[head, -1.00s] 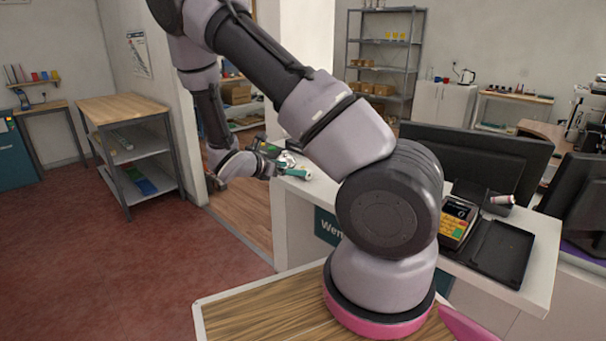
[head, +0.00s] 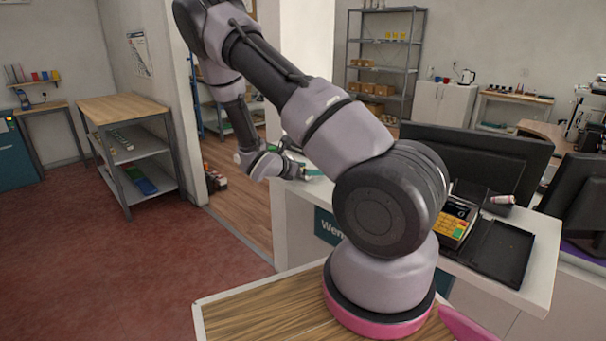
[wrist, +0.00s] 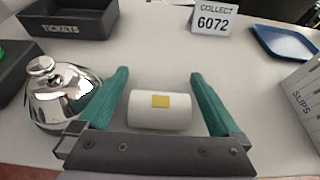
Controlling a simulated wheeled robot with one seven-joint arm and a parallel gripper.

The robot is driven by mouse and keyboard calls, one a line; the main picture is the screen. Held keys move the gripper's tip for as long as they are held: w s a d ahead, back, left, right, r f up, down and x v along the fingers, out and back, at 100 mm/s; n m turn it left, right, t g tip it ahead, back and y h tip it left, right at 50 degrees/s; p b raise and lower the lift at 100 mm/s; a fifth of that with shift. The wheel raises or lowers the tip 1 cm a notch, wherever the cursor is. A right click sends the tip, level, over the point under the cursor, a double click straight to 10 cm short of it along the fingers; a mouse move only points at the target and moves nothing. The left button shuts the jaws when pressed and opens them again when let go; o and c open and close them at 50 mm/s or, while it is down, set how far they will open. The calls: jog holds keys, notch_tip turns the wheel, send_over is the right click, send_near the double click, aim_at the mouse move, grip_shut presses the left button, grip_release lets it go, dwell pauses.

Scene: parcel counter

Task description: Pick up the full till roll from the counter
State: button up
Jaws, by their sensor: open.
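The till roll (wrist: 160,112) is a white cylinder with a small yellow patch. It lies on its side on the pale counter (wrist: 165,50) in the wrist view. My gripper (wrist: 158,78) is open, with its two green fingers on either side of the roll and a gap on each side. The roll is not held. In the head view my gripper (head: 312,172) is over the far left end of the counter, partly behind my arm, and the roll is hidden there.
A silver bell (wrist: 62,95) stands close beside the left finger. A black tickets tray (wrist: 68,18), a "COLLECT 6072" sign (wrist: 213,18) and a blue tray (wrist: 285,42) stand behind. A slips box (wrist: 302,100) is at the right. Free counter lies behind the roll.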

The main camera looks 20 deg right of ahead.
jog(key=c, duration=1.3)
jog(key=shift+c, duration=0.2)
